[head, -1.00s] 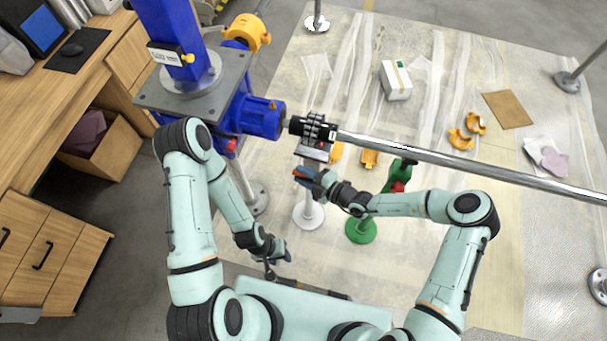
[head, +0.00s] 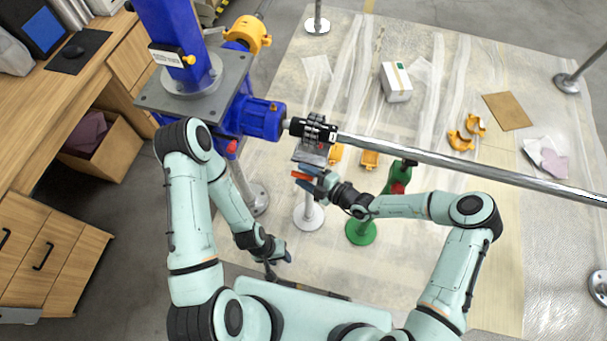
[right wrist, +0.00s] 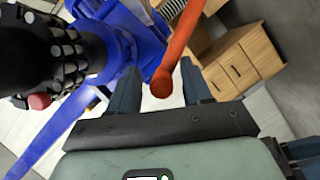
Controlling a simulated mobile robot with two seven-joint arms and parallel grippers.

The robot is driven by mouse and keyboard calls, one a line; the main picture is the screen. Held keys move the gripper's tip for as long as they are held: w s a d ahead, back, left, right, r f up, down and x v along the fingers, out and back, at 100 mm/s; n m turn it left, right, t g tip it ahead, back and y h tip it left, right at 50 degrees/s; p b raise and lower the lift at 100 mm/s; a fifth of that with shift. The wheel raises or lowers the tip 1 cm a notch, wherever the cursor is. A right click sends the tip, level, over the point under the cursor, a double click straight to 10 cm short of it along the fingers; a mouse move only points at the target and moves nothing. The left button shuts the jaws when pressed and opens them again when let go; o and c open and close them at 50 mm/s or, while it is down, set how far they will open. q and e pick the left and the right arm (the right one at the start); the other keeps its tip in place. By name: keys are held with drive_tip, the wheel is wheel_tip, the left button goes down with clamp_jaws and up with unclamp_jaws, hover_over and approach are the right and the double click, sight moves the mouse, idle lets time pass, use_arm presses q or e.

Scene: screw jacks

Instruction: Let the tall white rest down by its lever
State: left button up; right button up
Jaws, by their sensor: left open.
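The tall white rest (head: 308,217) stands with its round foot on the sheeted floor. Its upper part is partly hidden by my right gripper and the black ribbed piece on the shaft. Its orange-red lever (head: 303,177) sticks out to the left at my right gripper (head: 314,181). In the right wrist view the lever (right wrist: 178,45) comes down from the top, and its rounded end lies between the two dark blue fingers of my right gripper (right wrist: 160,88). The fingers are apart, with gaps beside the lever. My left gripper (head: 276,262) is open, empty and low, left of the white foot.
A long steel shaft (head: 450,160) runs from the blue machine (head: 262,118) to the right, above the rests. A green rest (head: 361,232) stands right of the white one. A wooden desk (head: 100,50) is at the left. Orange parts and a white box (head: 396,82) lie beyond the shaft.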

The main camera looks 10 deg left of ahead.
use_arm(q)
drive_tip(key=shift+t, duration=0.3)
drive_tip(key=shift+w+r+p, duration=1.2)
drive_tip(key=shift+w+r, duration=0.5)
drive_tip(key=shift+w, duration=0.25)
use_arm(e)
drive_tip(key=w+r+v, duration=0.1)
drive_tip(key=v, duration=1.3)
drive_tip(key=shift+d+r, duration=0.35)
drive_tip(key=shift+d, duration=0.1)
use_arm(q)
drive_tip(key=shift+s+f, duration=0.1)
drive_tip(key=shift+s, duration=0.05)
use_arm(e)
drive_tip(key=v, duration=1.3)
drive_tip(key=shift+d, duration=0.15)
